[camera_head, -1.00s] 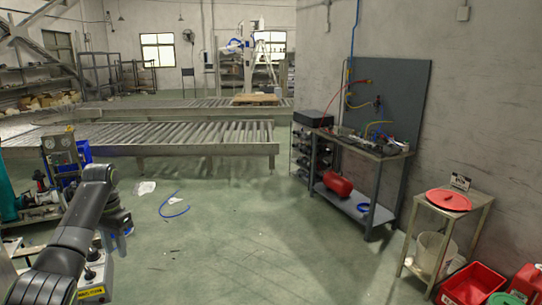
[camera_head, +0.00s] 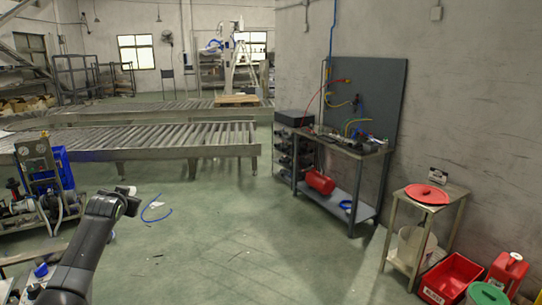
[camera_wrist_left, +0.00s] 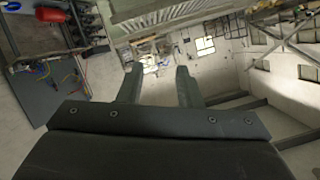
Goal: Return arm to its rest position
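My left arm comes in from the lower left of the head view, over the floor beside the pump bench. Its gripper (camera_wrist_left: 158,75) shows in the left wrist view with two fingers apart and nothing between them. In the head view the gripper is mostly hidden behind the dark wrist link, so its fingers are hard to make out. The wrist view is turned over, with the workshop seen past the fingers. My right arm and gripper are in neither view.
A bench with pump and gauges (camera_head: 34,148) stands at the left, near my arm. A roller conveyor (camera_head: 215,150) crosses behind. A workbench (camera_head: 352,148), a small stand with a red lid (camera_head: 427,194) and a red crate (camera_head: 452,276) stand right.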

